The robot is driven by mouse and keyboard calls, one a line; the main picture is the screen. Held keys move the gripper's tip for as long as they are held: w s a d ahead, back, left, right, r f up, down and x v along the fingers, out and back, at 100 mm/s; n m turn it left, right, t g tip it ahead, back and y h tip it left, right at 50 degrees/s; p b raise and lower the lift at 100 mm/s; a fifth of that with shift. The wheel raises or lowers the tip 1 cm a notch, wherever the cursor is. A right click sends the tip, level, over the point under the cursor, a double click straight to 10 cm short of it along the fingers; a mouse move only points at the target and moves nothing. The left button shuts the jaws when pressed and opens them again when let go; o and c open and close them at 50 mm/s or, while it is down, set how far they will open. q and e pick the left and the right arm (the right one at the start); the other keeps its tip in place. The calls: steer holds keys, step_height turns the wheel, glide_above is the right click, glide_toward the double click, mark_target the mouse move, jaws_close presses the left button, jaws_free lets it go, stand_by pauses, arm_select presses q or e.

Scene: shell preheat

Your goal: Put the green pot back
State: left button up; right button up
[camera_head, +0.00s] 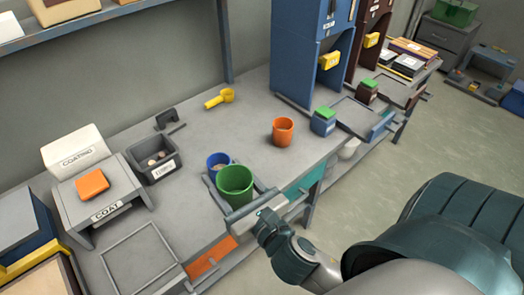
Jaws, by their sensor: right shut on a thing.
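The green pot (236,178) is an open-topped round pot, upright at the front part of the grey bench. My right gripper (238,194) comes from the lower right and is shut on the green pot, its jaws around the pot's sides. The gripper body hides the lower part of the pot, so I cannot tell whether it touches the bench. A blue pot (216,160) with something pale inside stands close behind the green pot. An orange pot (283,131) stands farther right on the bench. My left gripper is not in view.
A dark bin (153,170) and a stand labelled COAT (110,212) are at the left. A yellow scoop (222,98) lies behind. Blue (295,62) and brown (368,35) machines stand at the right. Bench between the pots and scoop is clear.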

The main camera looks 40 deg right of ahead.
steer(key=shift+d, duration=0.15)
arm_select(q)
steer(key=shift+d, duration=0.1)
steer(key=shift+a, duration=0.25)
